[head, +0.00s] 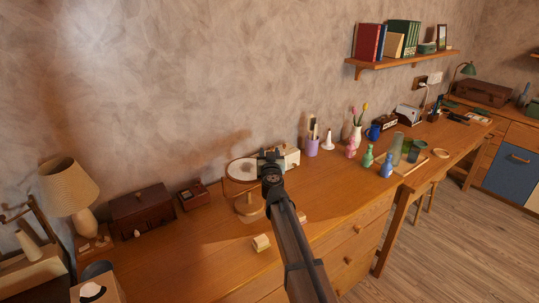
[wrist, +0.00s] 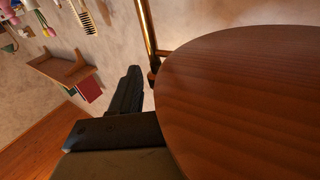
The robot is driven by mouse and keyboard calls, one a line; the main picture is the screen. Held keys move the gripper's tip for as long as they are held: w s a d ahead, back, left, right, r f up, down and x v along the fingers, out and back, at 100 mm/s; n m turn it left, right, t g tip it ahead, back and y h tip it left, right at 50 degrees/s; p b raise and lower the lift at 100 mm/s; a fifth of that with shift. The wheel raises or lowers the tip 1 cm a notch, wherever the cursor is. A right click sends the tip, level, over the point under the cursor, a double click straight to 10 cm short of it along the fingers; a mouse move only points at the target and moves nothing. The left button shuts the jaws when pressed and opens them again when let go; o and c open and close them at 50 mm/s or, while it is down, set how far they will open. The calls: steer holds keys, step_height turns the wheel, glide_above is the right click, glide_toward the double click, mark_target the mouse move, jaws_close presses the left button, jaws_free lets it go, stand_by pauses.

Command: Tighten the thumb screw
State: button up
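A round tabletop mirror (head: 242,169) stands on a wooden base (head: 247,212) on the desk in the head view. My gripper (head: 272,160) is at the mirror's right edge. In the wrist view a large round wooden disc (wrist: 245,95), seemingly the mirror's back, fills the right side. A brass post (wrist: 147,28) runs down to a small fitting (wrist: 152,76) at the disc's edge. One dark finger (wrist: 124,92) of my gripper is close to this fitting. The other finger is not clearly visible, so I cannot tell the opening or any contact. I cannot clearly make out the thumb screw.
A cream box (head: 290,155) stands just behind my gripper. A small pale block (head: 261,242) lies in front of the mirror. A lamp (head: 68,188) and a brown box (head: 141,209) are to the left. Vases and a purple cup (head: 312,147) stand to the right.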

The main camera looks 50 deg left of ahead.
steer(key=shift+d, duration=0.1)
steer(key=v, duration=1.3)
steer(key=shift+s+d, duration=0.2)
steer(key=shift+d, duration=0.05)
steer(key=shift+o, duration=0.2)
